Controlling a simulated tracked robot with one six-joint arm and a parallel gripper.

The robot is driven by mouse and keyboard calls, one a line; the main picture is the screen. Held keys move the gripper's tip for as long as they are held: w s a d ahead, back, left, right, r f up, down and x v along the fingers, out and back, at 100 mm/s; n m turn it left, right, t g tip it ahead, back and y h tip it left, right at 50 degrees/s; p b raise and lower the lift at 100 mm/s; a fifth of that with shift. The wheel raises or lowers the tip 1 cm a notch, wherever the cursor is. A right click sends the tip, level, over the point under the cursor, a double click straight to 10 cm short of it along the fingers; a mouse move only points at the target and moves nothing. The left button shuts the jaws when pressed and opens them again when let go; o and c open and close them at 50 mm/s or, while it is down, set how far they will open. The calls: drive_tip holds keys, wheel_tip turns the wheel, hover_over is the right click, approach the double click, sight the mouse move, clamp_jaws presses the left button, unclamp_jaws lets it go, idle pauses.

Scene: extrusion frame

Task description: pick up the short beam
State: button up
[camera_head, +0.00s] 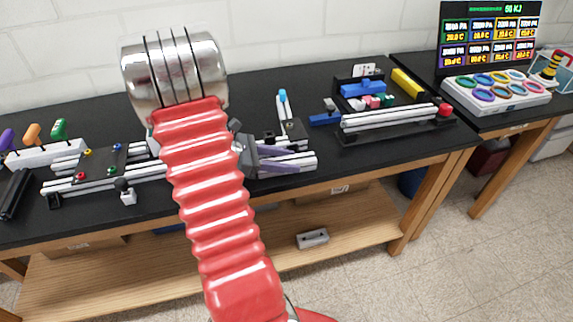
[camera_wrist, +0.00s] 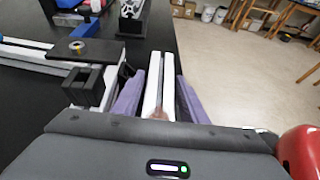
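A short white grooved beam (camera_wrist: 154,80) lies on the dark bench in the wrist view, pointing away from the camera. Its near end is hidden by my gripper's body. It also shows in the head view (camera_head: 304,160), to the right of my gripper. My gripper (camera_wrist: 160,78) has two purple fingers, one on each side of the beam, with narrow gaps at the tips. The fingers look open around the beam. In the head view my gripper (camera_head: 283,159) is low over the bench, its fingers pointing right.
A dark plate with a round part (camera_wrist: 78,47) and a black block (camera_wrist: 84,88) stand close left of the fingers. A tray with white beams (camera_head: 390,118) and a red knob (camera_head: 445,110) sits to the right. The bench edge and floor lie close right in the wrist view.

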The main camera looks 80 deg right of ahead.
sight(286, 160)
drive_tip(key=c, duration=0.9)
drive_tip(key=shift+r, duration=0.15)
wheel_tip(286, 160, up, 10)
drive_tip(key=shift+f, duration=0.1)
idle(0.6)
